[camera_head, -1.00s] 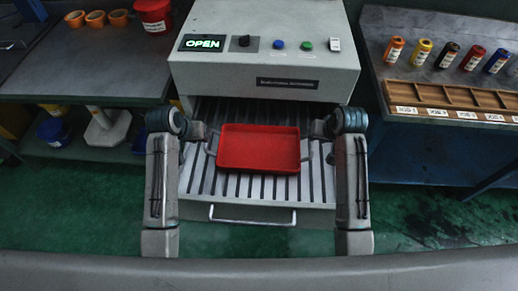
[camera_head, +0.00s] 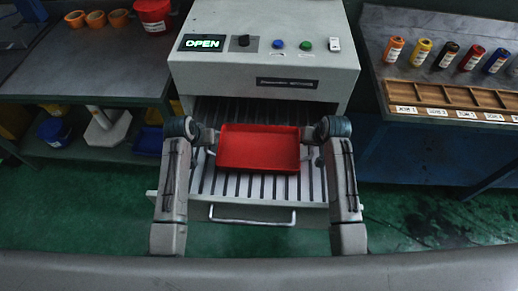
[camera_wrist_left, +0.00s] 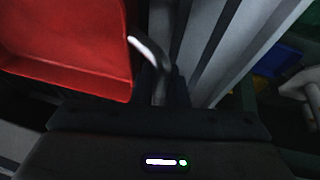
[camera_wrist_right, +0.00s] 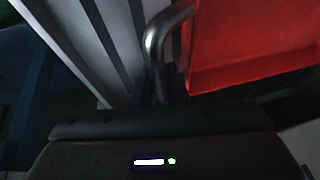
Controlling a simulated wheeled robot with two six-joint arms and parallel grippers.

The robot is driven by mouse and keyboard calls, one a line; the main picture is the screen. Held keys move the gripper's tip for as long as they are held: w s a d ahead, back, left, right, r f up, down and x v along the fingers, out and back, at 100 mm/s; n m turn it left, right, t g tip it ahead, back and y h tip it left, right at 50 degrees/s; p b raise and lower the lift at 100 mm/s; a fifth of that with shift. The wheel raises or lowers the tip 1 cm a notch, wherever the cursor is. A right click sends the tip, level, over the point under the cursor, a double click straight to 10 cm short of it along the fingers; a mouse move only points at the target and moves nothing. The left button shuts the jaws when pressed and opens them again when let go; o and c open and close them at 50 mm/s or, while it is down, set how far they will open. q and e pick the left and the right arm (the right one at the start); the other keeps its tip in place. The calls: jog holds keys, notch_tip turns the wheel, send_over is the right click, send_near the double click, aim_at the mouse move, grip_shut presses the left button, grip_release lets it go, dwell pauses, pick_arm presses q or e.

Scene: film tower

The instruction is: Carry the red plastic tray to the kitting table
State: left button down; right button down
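The red plastic tray (camera_head: 258,149) lies level on the slatted rack of the grey machine. In the left wrist view the tray (camera_wrist_left: 70,50) is at upper left, with a metal handle (camera_wrist_left: 150,52) on its side. In the right wrist view the tray (camera_wrist_right: 250,45) is at upper right, with its other handle (camera_wrist_right: 160,38). My left gripper (camera_head: 208,137) is at the left handle and my right gripper (camera_head: 310,135) at the right handle. Each handle runs down to the dark gripper front. The fingertips are too dark to show whether they grip.
The machine (camera_head: 265,70) shows a lit "OPEN" sign above the rack; a bar handle (camera_head: 252,220) spans its front. A table at left (camera_head: 85,75) holds orange bowls and a red bucket. A table at right (camera_head: 410,75) holds coloured film rolls and a labelled wooden compartment tray (camera_head: 450,97).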

pick_arm(q)
jog(key=shift+r, duration=0.15)
pick_arm(e)
jog(key=shift+r, duration=0.1)
